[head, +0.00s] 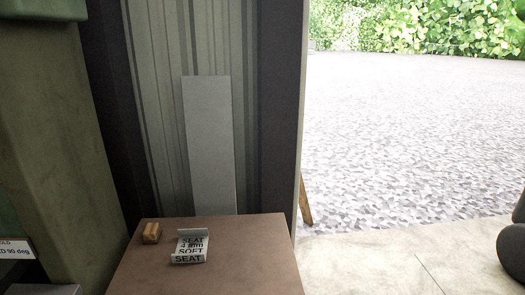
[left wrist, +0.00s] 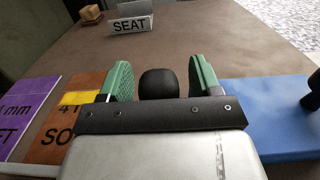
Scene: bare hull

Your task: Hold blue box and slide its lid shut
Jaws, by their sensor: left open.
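A flat blue thing (left wrist: 262,108), apparently the blue box, lies on the brown table at the right of the left wrist view. Only part of it shows, and I cannot make out its lid or any opening. My left gripper (left wrist: 160,84) is open, with green pads wide apart. A black rounded knob (left wrist: 158,84) shows between the pads; I cannot tell what it belongs to, and nothing is gripped. The gripper's body hides what lies below it. The head view shows neither gripper nor the blue box.
On the brown table (head: 230,232) stand a small wooden block (head: 152,233) and a folded SEAT sign (head: 189,245). Purple (left wrist: 26,108) and orange-brown (left wrist: 74,120) lettered pieces lie left of the gripper. A dark thing (left wrist: 313,92) shows at the right edge. The table's middle is clear.

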